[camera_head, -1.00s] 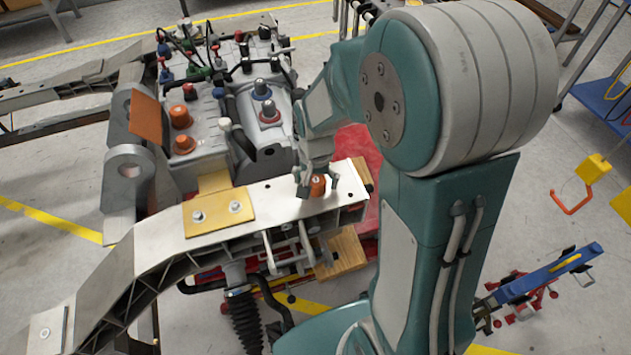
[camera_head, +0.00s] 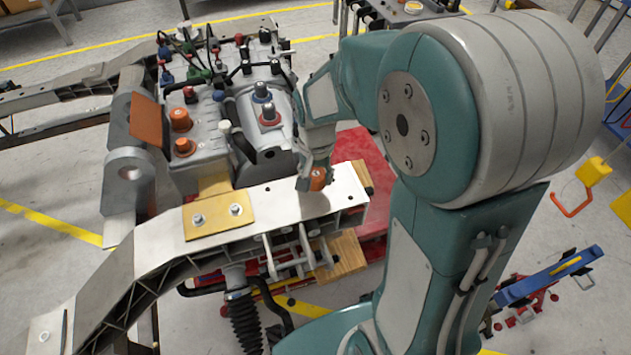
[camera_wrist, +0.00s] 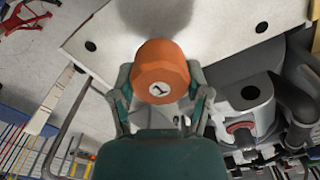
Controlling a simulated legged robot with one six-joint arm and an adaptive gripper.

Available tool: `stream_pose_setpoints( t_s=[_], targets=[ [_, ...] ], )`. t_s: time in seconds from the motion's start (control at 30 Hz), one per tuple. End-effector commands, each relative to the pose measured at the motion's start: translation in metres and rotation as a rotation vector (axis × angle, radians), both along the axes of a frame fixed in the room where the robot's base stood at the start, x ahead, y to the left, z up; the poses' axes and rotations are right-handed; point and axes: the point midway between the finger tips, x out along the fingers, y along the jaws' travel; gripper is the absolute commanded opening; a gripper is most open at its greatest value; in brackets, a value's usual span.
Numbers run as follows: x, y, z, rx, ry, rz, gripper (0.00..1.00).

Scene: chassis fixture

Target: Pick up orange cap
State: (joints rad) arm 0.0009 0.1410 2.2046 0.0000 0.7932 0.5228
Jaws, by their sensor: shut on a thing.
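The orange cap (camera_head: 318,179) is between the fingers of my gripper (camera_head: 313,184), above the right end of the grey chassis rail (camera_head: 275,203). In the wrist view the cap (camera_wrist: 161,72) shows its round face with a dark mark, and the fingers of my gripper (camera_wrist: 160,98) press on it from both sides. Whether the cap's lower side is clear of the rail is hard to tell.
Two other orange caps (camera_head: 180,119) sit on the grey machine housing (camera_head: 210,150) at the left. A yellow plate (camera_head: 218,214) with two bolts lies on the rail. A blue-topped post (camera_head: 268,112) stands close to my arm.

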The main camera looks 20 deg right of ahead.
Motion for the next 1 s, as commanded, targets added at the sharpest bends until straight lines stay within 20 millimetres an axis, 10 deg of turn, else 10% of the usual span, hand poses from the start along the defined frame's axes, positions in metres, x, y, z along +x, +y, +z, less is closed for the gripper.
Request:
stream_pose_setpoints(
  t_s=[0.33,1.0],
  targets=[
    [-0.051,0.003,0.06,0.0,-0.004,0.001,0.38],
    [-0.138,0.009,0.096,0.0,0.002,0.0,0.38]
  ],
)
